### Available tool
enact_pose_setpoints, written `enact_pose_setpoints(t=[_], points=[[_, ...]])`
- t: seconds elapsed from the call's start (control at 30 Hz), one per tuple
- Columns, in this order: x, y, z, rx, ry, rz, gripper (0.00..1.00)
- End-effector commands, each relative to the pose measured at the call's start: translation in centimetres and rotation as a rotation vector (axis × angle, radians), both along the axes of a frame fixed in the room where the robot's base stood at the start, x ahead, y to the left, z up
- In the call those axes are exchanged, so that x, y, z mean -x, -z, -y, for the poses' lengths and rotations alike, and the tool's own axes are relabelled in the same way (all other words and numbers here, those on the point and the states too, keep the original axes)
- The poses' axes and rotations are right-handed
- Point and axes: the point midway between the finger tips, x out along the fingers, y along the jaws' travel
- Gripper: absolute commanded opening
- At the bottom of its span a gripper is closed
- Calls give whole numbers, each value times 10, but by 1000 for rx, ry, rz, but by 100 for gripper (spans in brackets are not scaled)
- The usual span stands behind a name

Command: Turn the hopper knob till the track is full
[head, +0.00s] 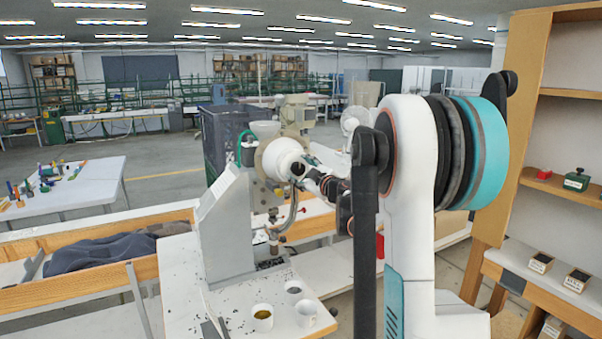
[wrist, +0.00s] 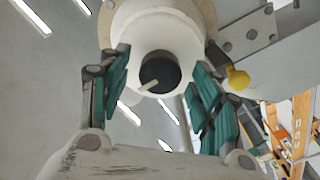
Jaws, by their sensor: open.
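The eyelet press (head: 228,235) is a tall grey machine on the white bench. A white round hopper (head: 280,157) sits at its upper right, and its white body (wrist: 150,35) fills the top of the wrist view. The black round hopper knob (wrist: 160,72) has a pale pointer aimed down and left. My gripper (wrist: 163,88) is open, with a teal-padded finger on each side of the knob and clear gaps between. In the head view my gripper (head: 318,184) is small and partly hidden by my arm. A curved metal track (head: 291,216) runs down below the hopper; its fill cannot be made out.
White cups (head: 262,318) stand at the bench front, with dark bits scattered around. A yellow-ended part (wrist: 238,78) is close to the right finger. Wooden shelves (head: 565,110) stand at the right. A wooden-edged bin with dark cloth (head: 110,250) is at the left.

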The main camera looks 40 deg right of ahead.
Motion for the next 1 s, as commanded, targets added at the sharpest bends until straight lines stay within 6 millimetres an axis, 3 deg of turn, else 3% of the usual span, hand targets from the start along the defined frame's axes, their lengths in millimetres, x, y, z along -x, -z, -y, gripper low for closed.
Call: enact_pose_setpoints(t=[0.37, 0.57, 0.6, 1.0], points=[[-6, 0, 1, 0, 0, 0, 58], [-6, 0, 1, 0, 0, 0, 15], [-6, 0, 1, 0, 0, 0, 13], [-6, 0, 1, -53, 0, 13, 13]])
